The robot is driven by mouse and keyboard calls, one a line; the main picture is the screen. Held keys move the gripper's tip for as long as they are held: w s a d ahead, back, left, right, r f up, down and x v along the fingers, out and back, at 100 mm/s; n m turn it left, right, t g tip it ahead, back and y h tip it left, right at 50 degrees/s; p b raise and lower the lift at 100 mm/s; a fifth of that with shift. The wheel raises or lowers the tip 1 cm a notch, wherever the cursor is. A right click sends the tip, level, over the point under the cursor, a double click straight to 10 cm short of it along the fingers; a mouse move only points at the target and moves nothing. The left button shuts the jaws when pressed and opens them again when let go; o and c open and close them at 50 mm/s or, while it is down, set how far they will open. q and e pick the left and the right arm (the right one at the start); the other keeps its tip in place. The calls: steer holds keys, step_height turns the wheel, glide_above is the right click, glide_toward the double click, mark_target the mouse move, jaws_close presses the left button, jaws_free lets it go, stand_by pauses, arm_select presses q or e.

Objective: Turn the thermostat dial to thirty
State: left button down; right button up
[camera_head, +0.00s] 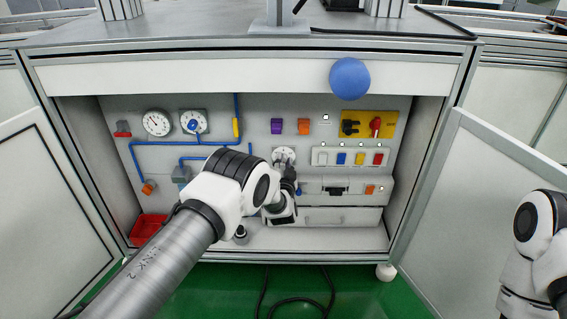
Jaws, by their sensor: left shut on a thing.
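The thermostat dial (284,155) is a round white disc on the back panel inside the open cabinet, near the middle. Its lower part is hidden by my left gripper (287,174), which reaches up to it from below with dark fingers. The left gripper is shut on the dial's knob, though the contact itself is mostly hidden. The dial's marks are too small to read, so its setting cannot be told. My right arm stands at the right edge of the view, and its gripper is out of view.
A white round gauge (157,122) and a blue-handled valve (193,123) sit on the left. A yellow panel (369,124) carries black and red switches. A row of coloured buttons (350,157) is beneath it. A red tray (147,228) stands low left. Open doors flank the cabinet.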

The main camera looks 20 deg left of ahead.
arm_select(q)
steer(key=shift+m, duration=1.1)
steer(key=c, duration=0.9)
jaws_free()
steer(key=v, duration=1.2)
